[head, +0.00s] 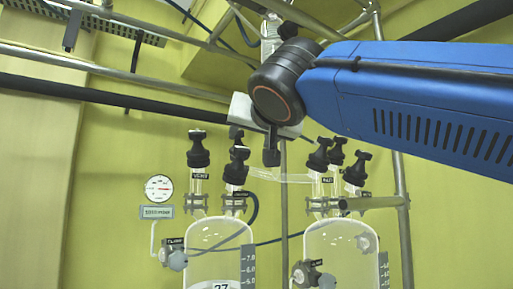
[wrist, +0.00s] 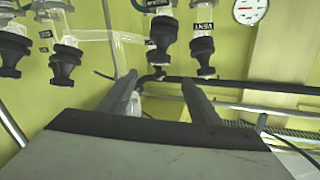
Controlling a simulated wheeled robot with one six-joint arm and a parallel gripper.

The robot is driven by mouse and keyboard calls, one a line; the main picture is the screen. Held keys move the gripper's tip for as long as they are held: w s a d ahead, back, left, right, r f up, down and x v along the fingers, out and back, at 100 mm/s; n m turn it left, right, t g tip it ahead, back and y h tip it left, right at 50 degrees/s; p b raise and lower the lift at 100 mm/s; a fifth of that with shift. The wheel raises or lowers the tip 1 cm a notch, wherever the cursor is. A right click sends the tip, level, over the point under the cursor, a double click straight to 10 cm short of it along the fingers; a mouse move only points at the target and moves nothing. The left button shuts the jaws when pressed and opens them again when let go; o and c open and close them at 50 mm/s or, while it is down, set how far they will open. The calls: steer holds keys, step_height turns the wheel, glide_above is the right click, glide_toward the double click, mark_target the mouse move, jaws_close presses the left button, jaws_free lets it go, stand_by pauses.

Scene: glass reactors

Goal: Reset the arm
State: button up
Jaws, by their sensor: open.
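My gripper (head: 255,145) hangs at the end of my blue arm in the upper middle of the head view. It is above and a little behind or in front of the black-capped valves; I cannot tell the depth. In the wrist view my gripper (wrist: 159,80) shows two dark fingers standing apart with nothing between them. The wrist picture is upside down, with the valves along its top. No finger visibly touches a valve.
Two glass reactors, left (head: 215,265) and right (head: 340,255), carry black-capped valves (head: 198,150) joined by a clear glass tube. A gauge (head: 159,188) is on the yellow-green wall. Metal pipes and a cable tray (head: 105,22) run overhead. A vertical pole (head: 403,225) stands at the right.

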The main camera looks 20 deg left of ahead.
steer(key=w+d+f+m+g+h, duration=0.15)
steer(key=d+f+h, duration=0.25)
steer(key=d+f, duration=1.1)
steer(key=w+d+f+g+h, duration=0.3)
steer(key=d+f, duration=1.1)
steer(key=f, duration=0.1)
steer(key=s+d+f+g+h, duration=0.1)
steer(key=s+d+f+g, duration=0.1)
steer(key=s+d+f, duration=0.5)
steer(key=s+d+f+g+h, duration=0.1)
steer(key=d+f, duration=0.5)
steer(key=f, duration=0.4)
steer(key=s+d+f+m+g, duration=0.1)
steer(key=s+d+f, duration=0.1)
steer(key=s+f, duration=0.4)
steer(key=s+d+f+m+g, duration=0.1)
steer(key=s+d+f+g, duration=0.1)
steer(key=s+f, duration=0.5)
step_height(320, 180, down, 5)
steer(key=shift+d+r, duration=0.2)
steer(key=shift+d, duration=0.25)
